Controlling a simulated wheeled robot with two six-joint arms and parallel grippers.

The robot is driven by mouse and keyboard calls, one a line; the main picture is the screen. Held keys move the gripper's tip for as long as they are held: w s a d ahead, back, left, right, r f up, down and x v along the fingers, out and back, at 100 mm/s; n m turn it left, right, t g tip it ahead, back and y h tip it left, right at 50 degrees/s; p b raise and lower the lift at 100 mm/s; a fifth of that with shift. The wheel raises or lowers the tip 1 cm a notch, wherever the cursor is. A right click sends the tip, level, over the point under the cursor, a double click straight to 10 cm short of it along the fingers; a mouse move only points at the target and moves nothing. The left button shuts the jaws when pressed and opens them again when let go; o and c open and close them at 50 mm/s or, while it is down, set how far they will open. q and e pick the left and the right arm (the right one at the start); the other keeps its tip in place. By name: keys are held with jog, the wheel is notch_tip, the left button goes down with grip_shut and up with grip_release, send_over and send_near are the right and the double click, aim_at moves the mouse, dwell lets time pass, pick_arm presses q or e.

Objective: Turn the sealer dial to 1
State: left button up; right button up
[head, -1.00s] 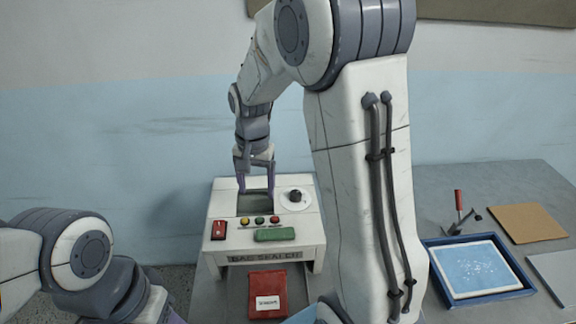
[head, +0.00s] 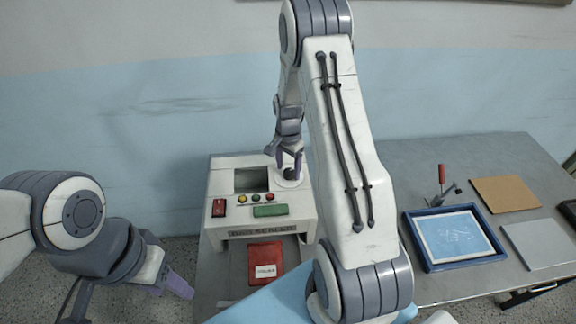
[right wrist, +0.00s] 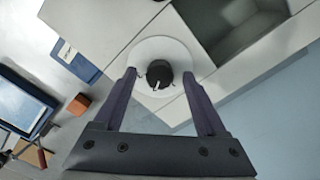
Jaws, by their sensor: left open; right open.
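The bag sealer (head: 217,182) is a white box at the middle of the head view. Its dial, a black knob (head: 289,174) on a white disc, sits at the right of its top. My right gripper (head: 289,160) is open at the dial. In the right wrist view the knob (right wrist: 159,73) lies between the spread fingers of the right gripper (right wrist: 162,78), apart from both. A white mark shows on the knob; no numbers are readable. My left gripper (head: 180,285) is open and empty at the lower left, away from the sealer.
The sealer top has a dark opening (head: 251,180), a red switch (head: 218,207), small coloured buttons and a green block (head: 270,211). A red labelled packet (head: 266,264) lies in front. A blue tray (head: 431,261) and flat boards lie on the table at right.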

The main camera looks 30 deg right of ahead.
jog(key=shift+f, duration=0.35)
grip_shut()
